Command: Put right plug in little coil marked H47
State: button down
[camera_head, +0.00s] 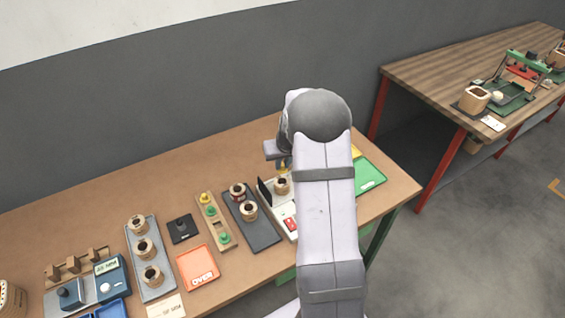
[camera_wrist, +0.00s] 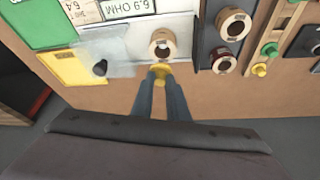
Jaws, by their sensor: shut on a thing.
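My gripper (camera_wrist: 160,80) is shut on a yellow plug (camera_wrist: 160,71) in the wrist view. The plug is right beside a small tan coil (camera_wrist: 163,44) with a dark hole; I cannot tell whether they touch. This coil stands on a white meter (camera_wrist: 120,25) reading 6.9 OHM, and also shows in the head view (camera_head: 282,185). Two more coils stand on a dark tray: one (camera_head: 237,190) with a reddish winding and one paler (camera_head: 248,210). The H47 mark is not legible on any coil. In the head view my arm hides most of the gripper.
A wooden plug stand (camera_head: 218,225) holds yellow and green plugs. A grey tray (camera_head: 149,257) carries three coils. A red OVER tray (camera_head: 198,267), a black block (camera_head: 183,228) and a green tray (camera_head: 370,177) lie nearby. A clear cover with a dark knob (camera_wrist: 100,68) is beside the meter.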

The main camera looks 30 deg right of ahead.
aim_at(283, 171)
jog(key=shift+f+b, duration=1.2)
jog(key=shift+f, duration=0.8)
jog(key=shift+f+b, duration=0.25)
jog(key=shift+b, duration=0.15)
jog(key=shift+f+b, duration=0.55)
jog(key=shift+f, duration=0.15)
jog(key=c, duration=1.6)
grip_release()
jog(key=shift+r, duration=0.15)
jog(key=shift+c, duration=0.2)
jog(key=shift+o, duration=0.6)
jog(key=o, duration=0.3)
jog(key=shift+r+p, duration=2.25)
jog(key=shift+r, duration=0.9)
